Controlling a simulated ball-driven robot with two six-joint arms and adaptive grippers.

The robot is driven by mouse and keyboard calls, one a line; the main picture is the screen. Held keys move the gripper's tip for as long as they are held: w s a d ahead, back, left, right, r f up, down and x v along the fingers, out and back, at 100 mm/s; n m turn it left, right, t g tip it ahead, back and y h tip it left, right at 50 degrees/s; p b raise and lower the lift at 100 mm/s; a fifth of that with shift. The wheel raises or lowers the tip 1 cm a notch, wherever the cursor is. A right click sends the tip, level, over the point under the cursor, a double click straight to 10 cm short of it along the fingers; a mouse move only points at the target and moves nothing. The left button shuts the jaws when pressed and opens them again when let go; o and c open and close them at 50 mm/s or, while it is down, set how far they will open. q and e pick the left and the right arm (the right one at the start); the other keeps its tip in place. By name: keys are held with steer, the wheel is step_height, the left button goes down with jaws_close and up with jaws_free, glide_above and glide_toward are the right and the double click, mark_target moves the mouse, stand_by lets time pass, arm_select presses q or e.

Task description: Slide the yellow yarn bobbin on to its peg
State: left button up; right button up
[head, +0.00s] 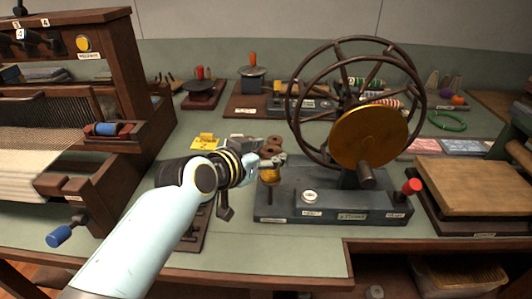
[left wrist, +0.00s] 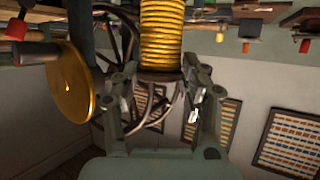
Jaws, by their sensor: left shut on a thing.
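The yellow yarn bobbin (head: 269,175) is upright over the left end of the dark base (head: 330,212) of the wheel machine in the head view. My left gripper (head: 267,160) is shut on its brown top end, reaching in from the left. In the left wrist view the yellow winding (left wrist: 162,38) fills the upper middle, and its brown flange (left wrist: 160,76) lies between the fingers of the left gripper (left wrist: 160,85). My right gripper is not in view.
A large spoked wheel (head: 350,100) with a gold disc (head: 362,138) stands right of the bobbin. A red-knobbed crank (head: 411,187) sits on the right. A wooden loom (head: 80,110) stands left.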

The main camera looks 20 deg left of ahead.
mark_target(264, 184)
arm_select(q)
steer(key=shift+f, duration=0.15)
stand_by(0.5)
steer(key=shift+f+b, duration=3.2)
steer(key=shift+f, duration=0.65)
steer(key=o, duration=1.2)
steer(key=shift+s, duration=0.2)
steer(key=v, duration=1.1)
steer(key=shift+s+a+r, duration=0.15)
steer(key=shift+s, duration=0.15)
